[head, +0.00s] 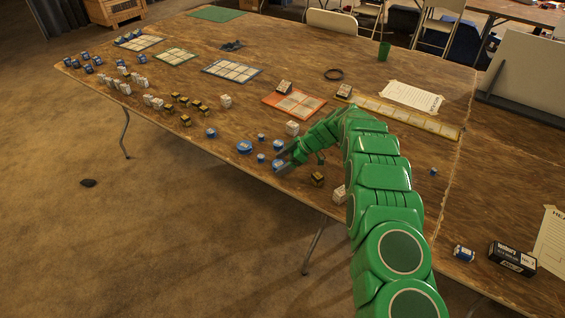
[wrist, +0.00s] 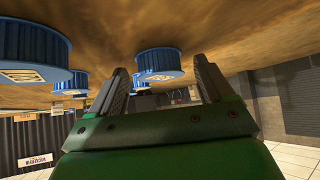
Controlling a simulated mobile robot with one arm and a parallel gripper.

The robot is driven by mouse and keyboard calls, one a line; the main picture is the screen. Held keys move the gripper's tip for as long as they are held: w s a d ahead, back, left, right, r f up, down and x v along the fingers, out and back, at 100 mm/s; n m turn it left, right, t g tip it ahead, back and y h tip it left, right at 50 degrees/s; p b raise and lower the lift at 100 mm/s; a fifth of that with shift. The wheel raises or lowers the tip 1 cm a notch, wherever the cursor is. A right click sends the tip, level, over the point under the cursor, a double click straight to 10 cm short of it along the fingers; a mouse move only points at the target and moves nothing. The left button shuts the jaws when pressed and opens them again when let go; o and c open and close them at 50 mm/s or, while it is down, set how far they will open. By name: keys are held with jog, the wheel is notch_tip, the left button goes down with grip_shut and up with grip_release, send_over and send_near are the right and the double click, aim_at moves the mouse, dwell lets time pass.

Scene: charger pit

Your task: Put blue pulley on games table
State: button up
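Several blue pulleys stand near the front edge of the brown table, including a large one (head: 245,147) and a smaller one (head: 210,132). My gripper (head: 285,162) is low over the tabletop beside this group. The wrist view shows the scene upside down, with the gripper's two fingers (wrist: 160,78) apart and nothing clamped between them. One blue pulley (wrist: 158,62) appears between and beyond the fingers; I cannot tell whether it touches them. Another large blue pulley (wrist: 32,60) is to the left. I cannot tell which table is the games table.
White blocks (head: 292,128) and dark yellow-marked blocks (head: 317,179) stand close to my gripper. An orange-bordered grid board (head: 294,104) and a blue-bordered one (head: 232,71) lie farther back. A green cup (head: 384,49) and a dark ring (head: 333,74) are at the back.

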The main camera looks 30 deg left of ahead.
jog(key=shift+r, duration=0.2)
jog(key=v, duration=1.2)
